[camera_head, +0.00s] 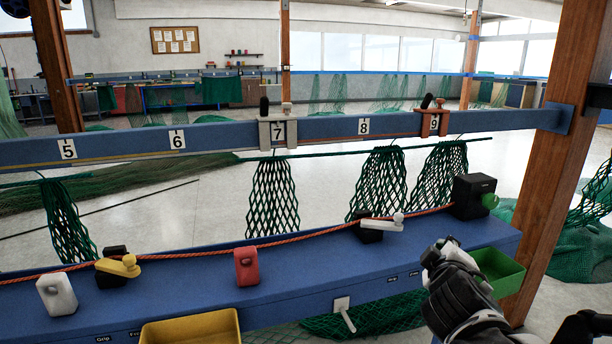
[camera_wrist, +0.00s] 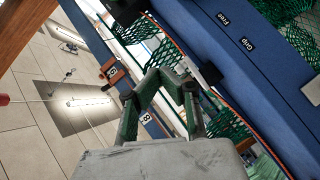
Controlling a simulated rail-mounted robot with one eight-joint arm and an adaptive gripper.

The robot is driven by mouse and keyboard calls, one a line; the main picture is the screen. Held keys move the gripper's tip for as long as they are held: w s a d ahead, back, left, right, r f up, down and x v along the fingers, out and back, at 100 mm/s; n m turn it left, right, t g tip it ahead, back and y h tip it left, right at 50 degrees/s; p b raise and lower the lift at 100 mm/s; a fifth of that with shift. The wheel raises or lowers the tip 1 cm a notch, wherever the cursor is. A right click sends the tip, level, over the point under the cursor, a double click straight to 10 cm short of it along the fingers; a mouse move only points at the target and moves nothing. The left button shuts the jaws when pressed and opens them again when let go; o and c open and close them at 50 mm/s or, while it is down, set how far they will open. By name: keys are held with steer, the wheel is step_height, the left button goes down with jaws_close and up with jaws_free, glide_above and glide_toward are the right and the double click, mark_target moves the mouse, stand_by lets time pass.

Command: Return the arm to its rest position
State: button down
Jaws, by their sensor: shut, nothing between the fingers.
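My arm (camera_head: 462,295) shows at the lower right in the head view, bent up in front of the blue bench's right end, by the green bin (camera_head: 499,272). Which part of it is the gripper is hard to tell there. In the wrist view my gripper (camera_wrist: 158,97) shows with its two green-and-black fingers beyond the grey wrist housing. It is shut with nothing held. The blue beam with the labels "Free" and "Grip" runs diagonally at the right of that view, apart from the fingers as far as I can tell.
The blue bench (camera_head: 200,287) carries white (camera_head: 57,295) and red (camera_head: 247,267) blocks, levers, an orange rope and a black box (camera_head: 473,196). A yellow bin (camera_head: 190,328) is at its front. A numbered rail (camera_head: 220,138) with hanging green nets is behind. A wooden post (camera_head: 548,190) stands right.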

steer(key=s+a+m+g+y+p, duration=0.2)
steer(key=s+a+m+g+p, duration=0.1)
steer(key=s, duration=0.5)
steer(key=s+a+m+g+y+p, duration=0.3)
steer(key=s+a+m+g, duration=0.1)
steer(key=s, duration=0.5)
steer(key=shift+s+a+r+m+p, duration=0.3)
steer(key=shift+a+r+m, duration=0.15)
steer(key=shift+a+m, duration=0.25)
stand_by(2.6)
